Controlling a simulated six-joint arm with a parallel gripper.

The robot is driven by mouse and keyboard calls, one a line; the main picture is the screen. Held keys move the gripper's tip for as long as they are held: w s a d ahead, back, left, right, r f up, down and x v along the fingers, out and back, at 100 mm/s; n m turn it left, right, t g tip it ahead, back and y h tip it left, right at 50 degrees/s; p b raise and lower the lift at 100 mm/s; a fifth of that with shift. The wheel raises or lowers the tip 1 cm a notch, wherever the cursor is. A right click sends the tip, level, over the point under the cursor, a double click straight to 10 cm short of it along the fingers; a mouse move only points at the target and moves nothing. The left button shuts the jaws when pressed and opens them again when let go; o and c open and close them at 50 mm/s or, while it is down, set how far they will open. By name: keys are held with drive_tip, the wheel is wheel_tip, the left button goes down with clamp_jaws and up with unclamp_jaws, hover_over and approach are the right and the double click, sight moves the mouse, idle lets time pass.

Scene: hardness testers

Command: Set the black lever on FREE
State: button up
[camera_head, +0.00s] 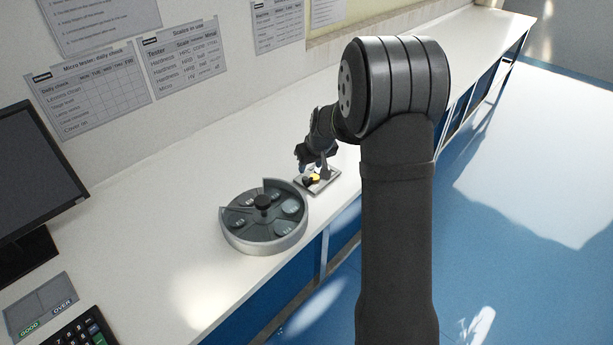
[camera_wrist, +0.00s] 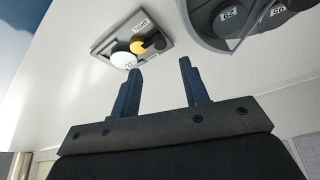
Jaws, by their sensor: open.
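A small light plate (camera_head: 327,183) lies on the white bench, with a yellow hub (camera_head: 315,178) and a short black lever (camera_head: 308,182) on it. In the wrist view, the plate (camera_wrist: 108,47) carries the yellow hub (camera_wrist: 138,47), the black lever (camera_wrist: 156,43), a white round part (camera_wrist: 123,60) and a label (camera_wrist: 140,25) that seems to read TIGHT. I cannot read FREE anywhere. My gripper (camera_wrist: 160,66) is open and empty, its fingertips beside the plate in the picture and apart from the lever. In the head view my gripper (camera_head: 313,168) hangs over the plate and partly hides it.
A round grey tray (camera_head: 265,249) with numbered blocks and a black knob stands left of the plate. A monitor (camera_head: 35,170), a keypad (camera_head: 85,332) and a GOOD/OVER panel (camera_head: 42,305) are farther left. Charts hang on the wall. The bench's front edge is close to the plate.

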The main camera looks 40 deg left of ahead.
sight(305, 178)
drive_tip(key=x, duration=0.8)
clamp_jaws()
